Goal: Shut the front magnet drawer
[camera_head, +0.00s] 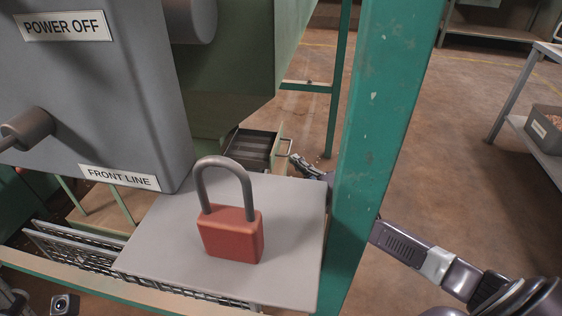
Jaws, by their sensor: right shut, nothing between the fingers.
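The front magnet drawer (252,146) stands pulled out from under the green hopper, its dark barred inside showing. Its pale front panel (279,152) faces right and has a small metal handle. My right gripper (295,160) is shut and empty, its tips close to the front panel just below the handle. I cannot tell whether they touch it. The green post hides part of my right arm behind the gripper. The fingers of my left gripper are not in view.
A grey switch box (95,100) labelled POWER OFF and FRONT LINE is at left. The green post (375,130) stands right of the drawer. Open floor lies beyond.

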